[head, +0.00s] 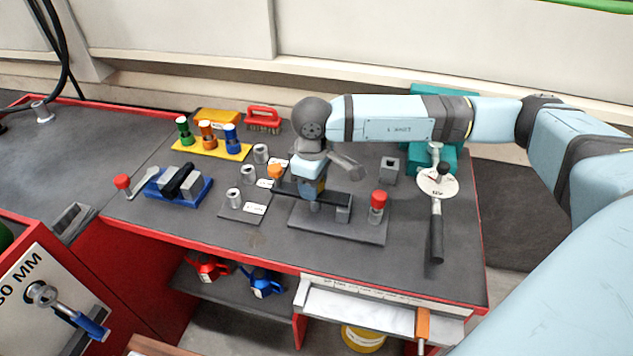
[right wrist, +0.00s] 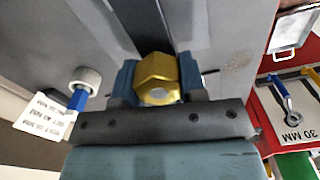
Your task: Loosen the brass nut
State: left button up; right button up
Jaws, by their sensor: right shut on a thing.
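The brass nut (right wrist: 157,78) shows in the right wrist view as a gold hexagon with a pale round centre. It sits between the two blue fingers of my right gripper (right wrist: 158,82), which is shut on it. In the head view my right gripper (head: 312,192) points down over a dark fixture plate (head: 340,228) near the middle of the bench. The gripper and wrist largely hide the nut there. My left gripper is not in view.
A red-capped post (head: 377,207) stands on the fixture plate, right of the gripper. A black-handled tool (head: 437,235) with a pale dial lies further right. A socket rack (head: 212,147) and a blue block (head: 180,187) stand left. The front bench strip is mostly clear.

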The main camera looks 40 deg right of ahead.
jog(key=shift+n, duration=0.6)
jog(key=o, duration=0.9)
jog(key=shift+r+p, duration=1.4)
jog(key=shift+r, duration=2.15)
